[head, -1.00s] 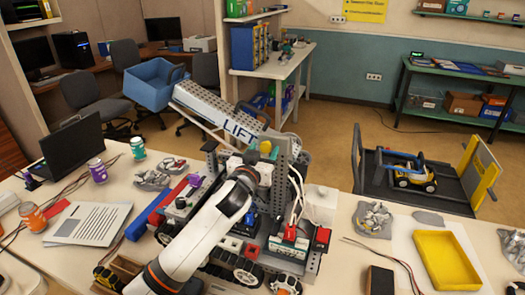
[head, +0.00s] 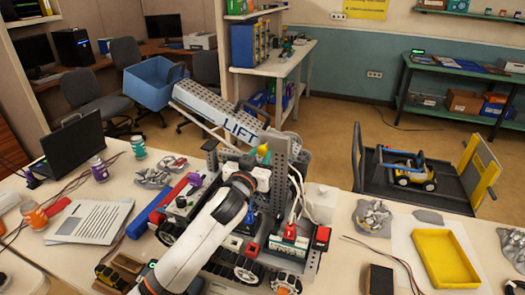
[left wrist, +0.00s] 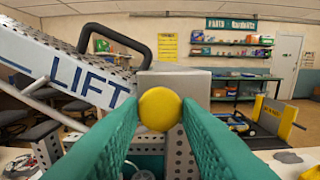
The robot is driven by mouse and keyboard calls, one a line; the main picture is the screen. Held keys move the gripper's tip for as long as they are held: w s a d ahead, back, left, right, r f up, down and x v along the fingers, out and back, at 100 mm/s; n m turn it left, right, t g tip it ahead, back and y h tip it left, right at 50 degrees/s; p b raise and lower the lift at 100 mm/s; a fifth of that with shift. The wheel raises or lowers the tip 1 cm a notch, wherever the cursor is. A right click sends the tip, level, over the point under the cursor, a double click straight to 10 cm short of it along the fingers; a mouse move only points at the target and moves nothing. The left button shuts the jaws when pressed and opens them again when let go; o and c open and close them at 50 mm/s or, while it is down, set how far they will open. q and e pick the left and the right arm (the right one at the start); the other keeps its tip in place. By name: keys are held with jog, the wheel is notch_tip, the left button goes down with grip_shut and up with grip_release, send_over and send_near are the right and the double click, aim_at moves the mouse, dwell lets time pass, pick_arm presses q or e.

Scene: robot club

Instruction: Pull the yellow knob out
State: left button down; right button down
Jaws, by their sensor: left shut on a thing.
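The yellow knob (head: 263,149) is at the upper part of the club robot (head: 280,150), near its grey perforated upright, below the arm marked LIFT (head: 238,130). In the left wrist view the round yellow knob (left wrist: 160,109) sits between the tips of my left gripper's green ribbed fingers (left wrist: 160,118), in front of a grey block. My left gripper is shut on the knob. In the head view my white wrist hides most of the gripper and part of the club robot. How far the knob stands out cannot be told. My right gripper is not in view.
The bench also holds a yellow tray (head: 446,258) at the right, a laptop (head: 80,150), papers (head: 90,221) and several cans at the left. White cables (head: 296,190) hang on the club robot's right side. The LIFT arm rises close to the knob.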

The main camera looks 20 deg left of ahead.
pick_arm(q)
jog(key=shift+f, duration=0.2)
jog(key=c, duration=1.4)
grip_release()
jog(key=shift+c, duration=0.2)
jog(key=o, duration=0.4)
jog(key=shift+s+r, duration=0.15)
jog(key=shift+s, duration=0.25)
jog(key=shift+s+a+b, duration=0.15)
jog(key=shift+s+b, duration=0.65)
jog(key=shift+s, duration=2.1)
jog(key=shift+s+a+b, duration=0.1)
jog(key=shift+s+b, duration=0.65)
jog(key=shift+s, duration=2.15)
